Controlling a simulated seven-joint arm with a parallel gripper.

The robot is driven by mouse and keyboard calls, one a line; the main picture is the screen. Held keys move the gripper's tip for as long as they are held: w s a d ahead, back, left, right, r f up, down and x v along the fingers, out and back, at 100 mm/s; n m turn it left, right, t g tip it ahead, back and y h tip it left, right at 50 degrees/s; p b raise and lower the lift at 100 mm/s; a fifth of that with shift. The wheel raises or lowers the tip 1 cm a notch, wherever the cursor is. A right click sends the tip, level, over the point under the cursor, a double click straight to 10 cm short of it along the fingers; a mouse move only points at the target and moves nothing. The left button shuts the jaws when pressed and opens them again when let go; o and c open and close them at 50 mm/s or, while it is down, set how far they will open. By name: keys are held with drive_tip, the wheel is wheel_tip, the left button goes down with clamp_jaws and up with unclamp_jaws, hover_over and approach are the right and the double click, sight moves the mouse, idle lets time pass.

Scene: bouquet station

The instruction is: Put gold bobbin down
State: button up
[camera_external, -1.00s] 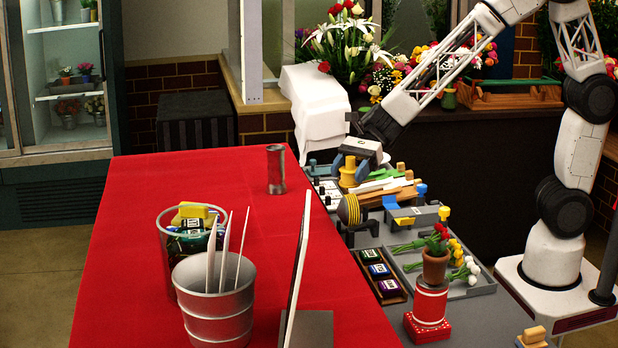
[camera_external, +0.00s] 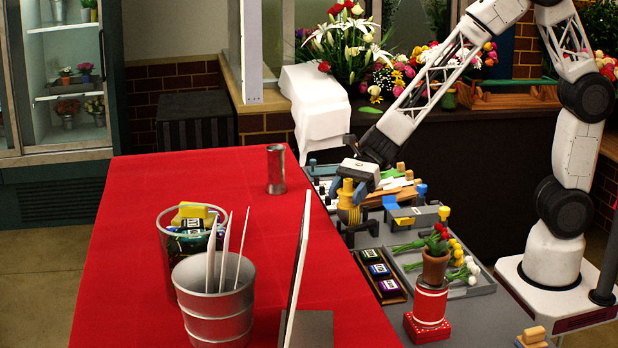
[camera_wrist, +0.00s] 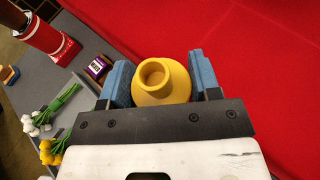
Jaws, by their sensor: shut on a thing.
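The gold bobbin (camera_wrist: 163,84) is between the two blue finger pads of my gripper (camera_wrist: 161,72) in the wrist view. It has a round top with a hole and a wider body below. In the external view the gold bobbin (camera_external: 347,187) is upright in my gripper (camera_external: 350,198), above the workbench beside the red table edge. It stands in front of or over the yellow and dark striped roll (camera_external: 346,214), which is partly hidden. I cannot tell whether the bobbin's underside touches anything.
The red-covered table (camera_external: 130,250) lies left, with a metal cylinder (camera_external: 276,170) and a metal bucket (camera_external: 212,310) on it. On the grey bench are an ink pad tray (camera_external: 395,299), flower stems (camera_external: 462,272), and a potted plant (camera_external: 435,265) on a red spool (camera_external: 430,305).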

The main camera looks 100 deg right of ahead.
hover_over(283, 231)
drive_tip(key=shift+f, duration=0.75)
idle(0.3)
drive_tip(key=shift+f, duration=1.75)
drive_tip(key=shift+f, duration=0.15)
drive_tip(key=o, duration=0.9)
drive_tip(key=v, duration=1.2)
